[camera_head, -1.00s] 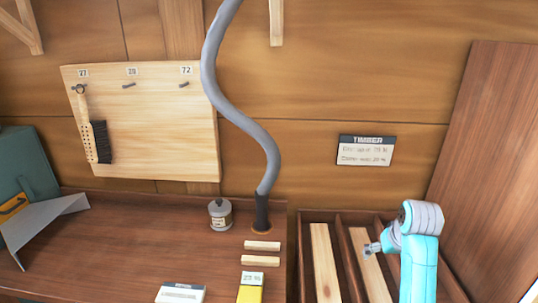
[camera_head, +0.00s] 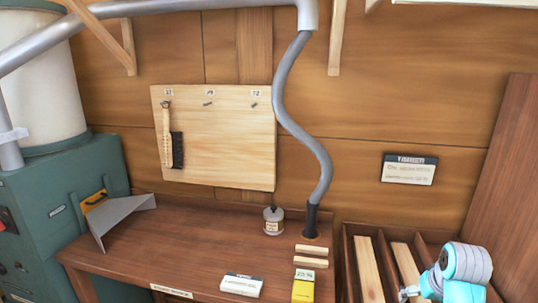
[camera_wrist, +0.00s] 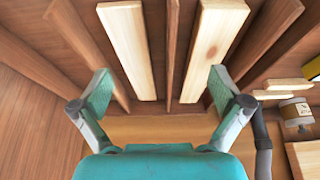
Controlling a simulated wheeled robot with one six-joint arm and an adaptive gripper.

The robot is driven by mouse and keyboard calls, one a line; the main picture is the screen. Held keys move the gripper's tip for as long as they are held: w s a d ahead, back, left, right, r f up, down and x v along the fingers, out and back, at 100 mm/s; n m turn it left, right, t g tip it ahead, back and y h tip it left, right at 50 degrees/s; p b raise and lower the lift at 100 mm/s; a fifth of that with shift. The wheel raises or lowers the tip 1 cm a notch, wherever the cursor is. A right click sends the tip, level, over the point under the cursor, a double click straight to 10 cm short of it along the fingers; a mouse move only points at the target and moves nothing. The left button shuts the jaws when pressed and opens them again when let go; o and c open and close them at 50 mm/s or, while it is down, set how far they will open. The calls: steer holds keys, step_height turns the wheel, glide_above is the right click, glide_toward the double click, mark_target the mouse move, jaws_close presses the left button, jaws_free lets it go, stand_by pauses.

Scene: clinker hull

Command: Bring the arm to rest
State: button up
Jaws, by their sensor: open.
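My gripper (camera_wrist: 157,92) is open and empty in the wrist view, its two fingers spread wide apart. Between and beyond the fingers lie two pale timber planks, one on the left (camera_wrist: 128,50) and one on the right (camera_wrist: 214,45), in a divided wooden rack. In the head view my gripper (camera_head: 410,293) shows small at the lower right, over the timber rack (camera_head: 347,262). My turquoise and grey arm is beside it, cut off by the bottom edge. The fingers do not appear to touch a plank.
A workbench (camera_head: 190,240) bears a small tin (camera_head: 273,221), two wood strips (camera_head: 311,256), a yellow meter (camera_head: 303,290) and a grey scoop-like piece (camera_head: 120,215). A grey hose (camera_head: 290,115) hangs down to the bench. A green machine (camera_head: 70,210) stands at left.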

steer(key=s+a+f+t, duration=0.1)
steer(key=s+a+f, duration=0.25)
steer(key=f, duration=0.35)
steer(key=s+a+f+t, duration=0.1)
steer(key=s+a+f, duration=0.1)
steer(key=a+f, duration=0.35)
steer(key=s+a+f+n+t, duration=0.1)
steer(key=s+a+f+t, duration=0.2)
steer(key=s+a+f, duration=0.65)
steer(key=s+a+r+n+t, duration=0.1)
steer(key=s+a+r, duration=0.1)
steer(key=s, duration=0.7)
steer(key=s+a+r+t, duration=0.2)
steer(key=s+r, duration=0.1)
steer(key=s, duration=0.6)
steer(key=s+a+r+n+t+y, duration=0.1)
steer(key=s+a+r+t, duration=0.1)
steer(key=s+r, duration=0.9)
steer(key=shift+s+a+r, duration=0.15)
steer(key=shift+s+a, duration=0.15)
steer(key=shift+s, duration=0.1)
